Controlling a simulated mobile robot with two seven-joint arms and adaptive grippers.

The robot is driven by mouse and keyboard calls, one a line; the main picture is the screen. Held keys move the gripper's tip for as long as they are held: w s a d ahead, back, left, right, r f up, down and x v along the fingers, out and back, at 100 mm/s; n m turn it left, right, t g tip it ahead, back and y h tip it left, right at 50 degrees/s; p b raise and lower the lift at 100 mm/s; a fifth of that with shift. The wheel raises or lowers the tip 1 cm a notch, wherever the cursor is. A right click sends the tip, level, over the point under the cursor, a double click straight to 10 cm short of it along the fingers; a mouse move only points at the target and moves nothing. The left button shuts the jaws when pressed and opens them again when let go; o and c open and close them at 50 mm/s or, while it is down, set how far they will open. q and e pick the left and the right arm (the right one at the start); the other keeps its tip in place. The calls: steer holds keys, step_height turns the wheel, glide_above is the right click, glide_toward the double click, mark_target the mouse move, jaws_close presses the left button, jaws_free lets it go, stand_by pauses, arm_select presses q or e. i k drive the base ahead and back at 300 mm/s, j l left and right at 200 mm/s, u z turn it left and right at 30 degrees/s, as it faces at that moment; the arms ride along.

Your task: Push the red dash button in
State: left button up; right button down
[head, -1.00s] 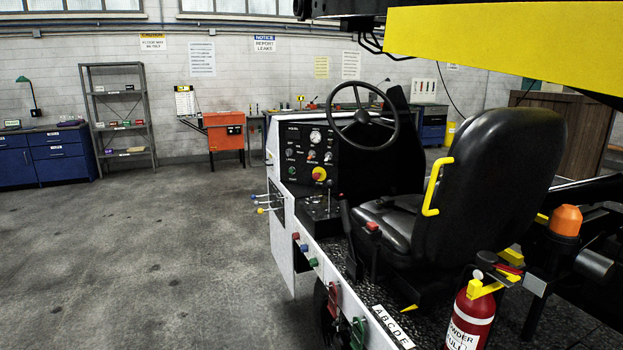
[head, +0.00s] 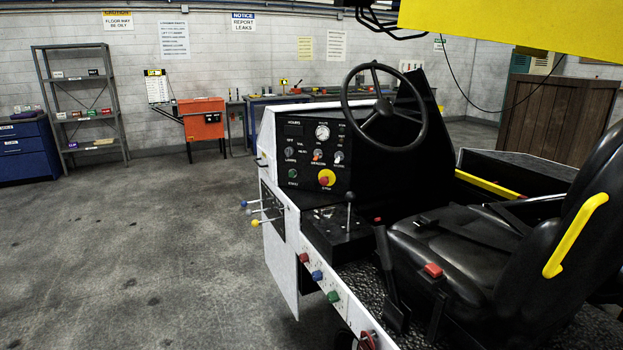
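A red dash button (head: 324,181) on a yellow round backing sits low on the right of the black dash panel (head: 305,150). The panel also carries a gauge, several switches and a small green button (head: 292,173). The dash stands behind the black steering wheel (head: 384,105), on the far side of the seat. Nothing covers the red button from here. I cannot tell how deep it sits. Neither of my grippers shows in the head view.
Levers (head: 348,210) stand between seat and dash. Colored knobs (head: 317,276) line the loader's near side, and ball-ended levers (head: 256,222) stick out left. The floor (head: 140,260) at left is clear.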

mark_target(324, 181)
steer(key=i+j, duration=0.35)
steer(key=i, duration=0.2)
steer(key=i+j, duration=0.3)
steer(key=i, duration=0.25)
steer(key=i+j, duration=0.35)
steer(key=i, duration=0.2)
steer(key=i+j, duration=0.3)
steer(key=i, duration=0.25)
steer(key=z, duration=0.05)
